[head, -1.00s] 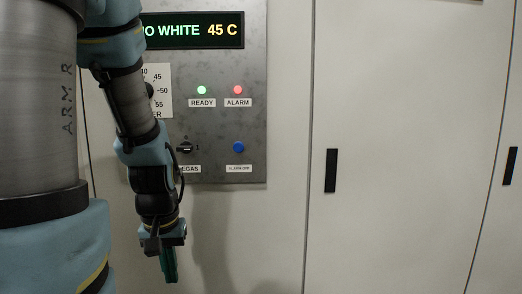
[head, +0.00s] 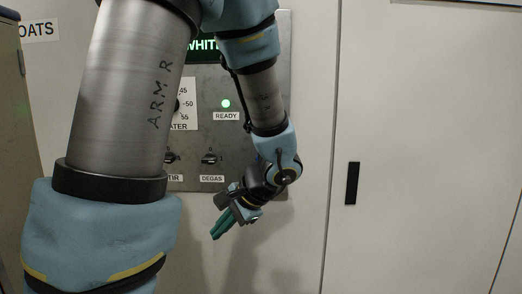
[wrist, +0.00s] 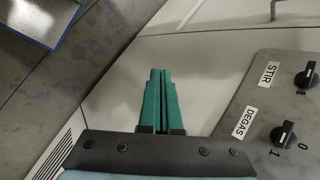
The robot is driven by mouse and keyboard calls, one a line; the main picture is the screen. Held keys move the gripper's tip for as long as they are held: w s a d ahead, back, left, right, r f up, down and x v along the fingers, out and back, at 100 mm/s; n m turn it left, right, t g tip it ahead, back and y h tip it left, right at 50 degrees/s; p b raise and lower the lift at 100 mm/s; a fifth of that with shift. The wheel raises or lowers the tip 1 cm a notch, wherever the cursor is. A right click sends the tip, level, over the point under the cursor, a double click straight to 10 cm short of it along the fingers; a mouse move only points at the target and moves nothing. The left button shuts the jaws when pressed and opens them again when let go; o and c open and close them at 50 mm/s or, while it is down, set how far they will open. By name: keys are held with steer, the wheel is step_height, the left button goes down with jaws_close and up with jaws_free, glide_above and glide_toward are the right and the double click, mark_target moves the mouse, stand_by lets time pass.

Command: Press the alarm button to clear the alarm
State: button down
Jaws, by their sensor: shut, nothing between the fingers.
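The grey control panel (head: 283,60) is on the cabinet front in the head view. My wrist covers its lower right part, where the blue alarm button sat; at most a blue sliver shows at the wrist's edge. The alarm lamp and its label are hidden behind my arm too. My gripper (head: 218,234) is shut and empty, its green fingers pointing down and left below the panel, apart from the button. In the wrist view the shut fingers (wrist: 161,75) show side by side, and the panel (wrist: 255,95) stands to their right without the button in sight.
The READY lamp (head: 225,103) is lit green. The STIR knob (wrist: 307,75) and DEGAS knob (wrist: 283,134) are on the panel near the button's place. A cabinet door with a black handle (head: 352,183) is at the right. The cabinet front below the panel is clear.

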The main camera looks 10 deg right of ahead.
steer(key=w+d+r+m+t+p, duration=0.2)
steer(key=w+d+r+m+t, duration=0.2)
steer(key=d+r+t, duration=0.3)
steer(key=d+r, duration=0.3)
steer(key=r, duration=0.1)
steer(key=shift+w+d+m, duration=0.15)
steer(key=shift+d+m, duration=0.25)
steer(key=shift+w+r, duration=0.1)
steer(key=w+d, duration=0.1)
steer(key=w, duration=0.7)
steer(key=shift+w+d, duration=0.2)
steer(key=shift+d, duration=0.1)
stand_by(1.1)
steer(key=shift+w+d, duration=0.1)
steer(key=shift+w, duration=0.35)
